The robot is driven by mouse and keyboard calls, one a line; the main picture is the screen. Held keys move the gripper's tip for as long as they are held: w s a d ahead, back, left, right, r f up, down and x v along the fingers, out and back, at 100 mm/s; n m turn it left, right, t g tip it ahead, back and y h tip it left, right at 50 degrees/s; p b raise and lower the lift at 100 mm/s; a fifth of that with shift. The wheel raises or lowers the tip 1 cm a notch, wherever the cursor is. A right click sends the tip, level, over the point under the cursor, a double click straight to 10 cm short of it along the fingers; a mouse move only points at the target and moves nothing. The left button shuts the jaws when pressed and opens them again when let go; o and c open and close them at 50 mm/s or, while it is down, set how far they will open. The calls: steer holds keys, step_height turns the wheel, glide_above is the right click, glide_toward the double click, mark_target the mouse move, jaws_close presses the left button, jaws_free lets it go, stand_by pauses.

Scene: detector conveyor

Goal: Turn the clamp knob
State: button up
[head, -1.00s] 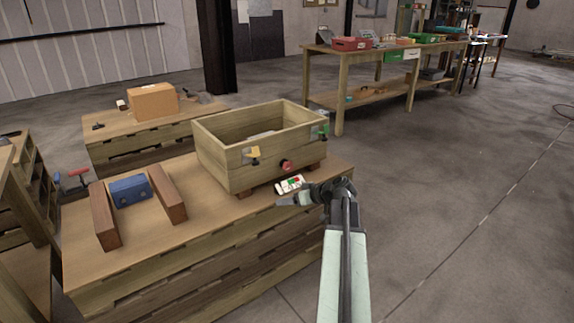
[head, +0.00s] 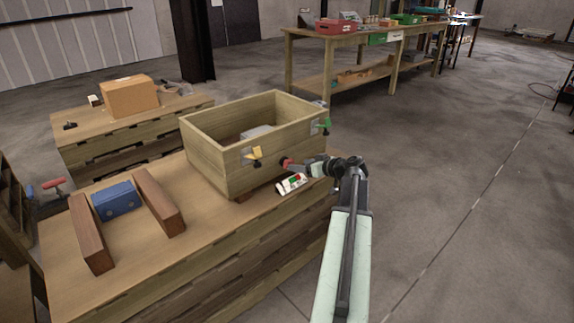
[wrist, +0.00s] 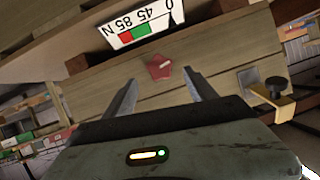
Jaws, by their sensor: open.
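The red star-shaped clamp knob (head: 285,162) sits on the front wall of the open wooden box (head: 215,165). It also shows in the wrist view (wrist: 159,67), beyond and between my fingertips. My gripper (head: 301,167) is open in front of the knob, reaching in from the right. In the wrist view the two fingers (wrist: 160,80) stand apart on either side of the knob, with nothing held. I cannot tell whether they touch it. A dial plate (wrist: 140,27) with red and green bands and a dark pointer shows near the knob; the head view shows it too (head: 291,183).
A yellow clamp (head: 254,155) with a dark knob is left of the red knob, and a green clamp (head: 322,125) is at the box's right side. A blue block (head: 117,199) lies between two brown bars on the bench (head: 215,230). Open floor lies right.

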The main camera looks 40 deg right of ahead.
steer(key=b+x, duration=0.2)
steer(key=x, duration=0.5)
steer(key=shift+w+f+b, duration=0.15)
steer(key=shift+w+b, duration=0.05)
steer(key=shift+b, duration=0.1)
steer(key=shift+a, duration=0.1)
steer(key=c, duration=1.4)
